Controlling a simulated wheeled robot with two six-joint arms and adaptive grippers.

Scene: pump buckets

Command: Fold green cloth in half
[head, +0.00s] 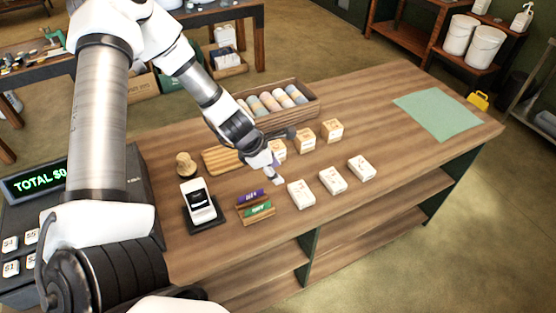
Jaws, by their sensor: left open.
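The green cloth (438,115) lies flat and spread out on the right end of the wooden counter (375,107). Nothing covers it. My left gripper (277,179) is over the middle of the counter, well to the left of the cloth and apart from it. It points down beside the small boxes and is open. Its fingertips are small in the picture, and I see nothing held between them. My right gripper is not in view.
White boxes (301,194) stand along the counter's front, with tan boxes (332,130) behind. A wooden crate of rolls (291,117) is at the back. A card reader (198,201) and a purple-and-green item holder (257,218) stand left. The counter between boxes and cloth is clear.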

